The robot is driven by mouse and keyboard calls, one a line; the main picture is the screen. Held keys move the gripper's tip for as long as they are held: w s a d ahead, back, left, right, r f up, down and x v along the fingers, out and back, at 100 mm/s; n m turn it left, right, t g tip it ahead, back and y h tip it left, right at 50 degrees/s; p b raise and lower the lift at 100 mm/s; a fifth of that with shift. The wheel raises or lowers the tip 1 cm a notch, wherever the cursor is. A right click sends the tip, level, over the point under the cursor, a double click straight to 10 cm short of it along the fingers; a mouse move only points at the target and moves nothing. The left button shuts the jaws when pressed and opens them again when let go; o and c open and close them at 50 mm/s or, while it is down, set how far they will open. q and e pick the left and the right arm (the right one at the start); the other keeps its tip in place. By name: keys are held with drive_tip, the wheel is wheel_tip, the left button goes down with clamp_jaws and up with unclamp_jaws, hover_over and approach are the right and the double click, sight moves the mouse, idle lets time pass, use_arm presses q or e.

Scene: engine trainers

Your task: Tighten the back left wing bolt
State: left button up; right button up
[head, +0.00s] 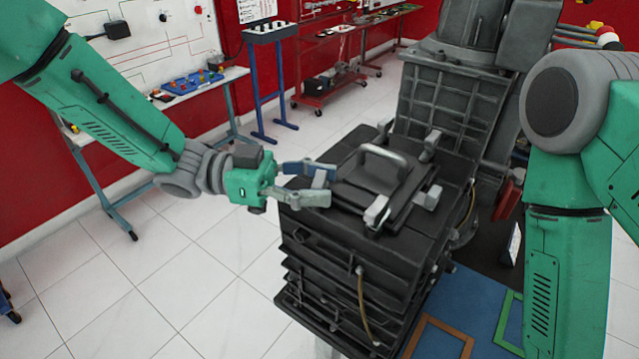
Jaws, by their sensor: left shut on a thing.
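The dark engine trainer block (290,228) stands in the middle. On its top is a square cover with a grey handle (384,158). Grey wing bolts sit around the cover: one at the far side (431,143), one at the near side (376,212) and one at the right (428,197). My left gripper (328,184) reaches in from the left to the cover's left corner. Its fingers are closed on the back left wing bolt, which they mostly hide. I cannot tell how far this bolt is turned. My right gripper is out of view; only its arm shows.
The tall ribbed part of the engine (455,100) rises behind the cover. A bench with blue trays (192,82) stands at the left wall, with a blue stand (268,85) and red carts (330,95) farther back.

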use_arm(q)
drive_tip(key=m+g, duration=0.1)
drive_tip(key=g, duration=0.1)
drive_tip(key=m+g+y+b, duration=0.1)
drive_tip(key=shift+w+f+m+g, duration=0.1)
drive_tip(key=shift+f+m+g, duration=0.05)
drive_tip(key=shift+m+g, duration=0.2)
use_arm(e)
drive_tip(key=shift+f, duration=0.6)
use_arm(q)
drive_tip(key=shift+m+g+y+b, duration=0.55)
drive_tip(key=shift+m+g+y, duration=0.55)
drive_tip(key=shift+g, duration=0.65)
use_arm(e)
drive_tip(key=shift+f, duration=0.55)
use_arm(q)
drive_tip(key=shift+m, duration=0.25)
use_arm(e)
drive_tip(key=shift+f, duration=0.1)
use_arm(q)
drive_tip(key=shift+r, duration=0.2)
drive_tip(key=o, duration=1.2)
drive_tip(key=shift+c, duration=0.2)
drive_tip(key=shift+o, duration=0.2)
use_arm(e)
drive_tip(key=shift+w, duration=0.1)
